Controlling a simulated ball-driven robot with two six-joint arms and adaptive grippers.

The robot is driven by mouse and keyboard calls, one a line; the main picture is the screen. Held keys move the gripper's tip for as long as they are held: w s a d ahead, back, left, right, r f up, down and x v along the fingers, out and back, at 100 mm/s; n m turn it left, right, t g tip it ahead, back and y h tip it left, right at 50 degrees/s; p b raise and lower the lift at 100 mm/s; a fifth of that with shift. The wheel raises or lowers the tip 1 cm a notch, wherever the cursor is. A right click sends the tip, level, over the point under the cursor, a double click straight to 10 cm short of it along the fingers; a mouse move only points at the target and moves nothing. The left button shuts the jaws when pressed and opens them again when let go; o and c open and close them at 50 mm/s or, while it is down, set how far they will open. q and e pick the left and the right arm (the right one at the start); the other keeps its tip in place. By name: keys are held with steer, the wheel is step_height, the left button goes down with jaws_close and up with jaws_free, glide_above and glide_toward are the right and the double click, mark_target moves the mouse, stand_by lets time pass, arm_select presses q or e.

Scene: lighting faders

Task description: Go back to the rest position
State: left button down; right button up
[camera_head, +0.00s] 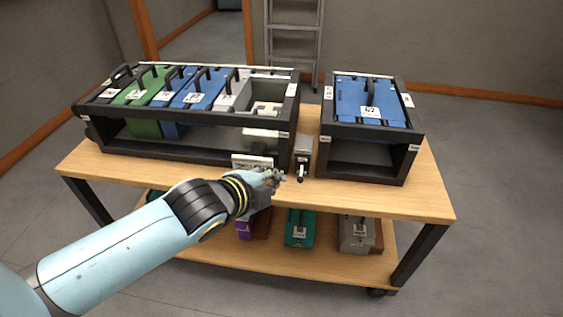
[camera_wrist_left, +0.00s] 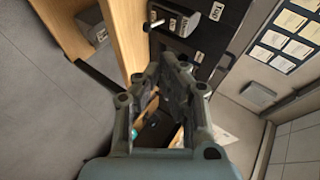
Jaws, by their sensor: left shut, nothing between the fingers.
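My left gripper (camera_head: 268,178) is shut and empty. It is in front of the table's top, near the front of the long black rack (camera_head: 190,157) and its white label plate (camera_head: 252,161). A small grey box with a lever (camera_head: 303,158) stands between the two racks, just right of the gripper. In the left wrist view the fingers show close up, and the grey lever box (camera_wrist_left: 178,18) is beyond them near the top. I cannot tell whether the fingers touch anything. My right gripper is not in view.
The wooden table (camera_head: 395,203) carries the long rack with green, blue and grey modules and a smaller rack (camera_head: 362,179) with a blue module (camera_head: 370,97). Its lower shelf holds a teal module (camera_head: 300,227) and a grey module (camera_head: 357,233). A ladder (camera_head: 294,27) stands behind. Floor is open at right.

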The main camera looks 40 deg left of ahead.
arm_select(q)
steer(key=shift+s+r, duration=0.35)
steer(key=shift+s, duration=0.2)
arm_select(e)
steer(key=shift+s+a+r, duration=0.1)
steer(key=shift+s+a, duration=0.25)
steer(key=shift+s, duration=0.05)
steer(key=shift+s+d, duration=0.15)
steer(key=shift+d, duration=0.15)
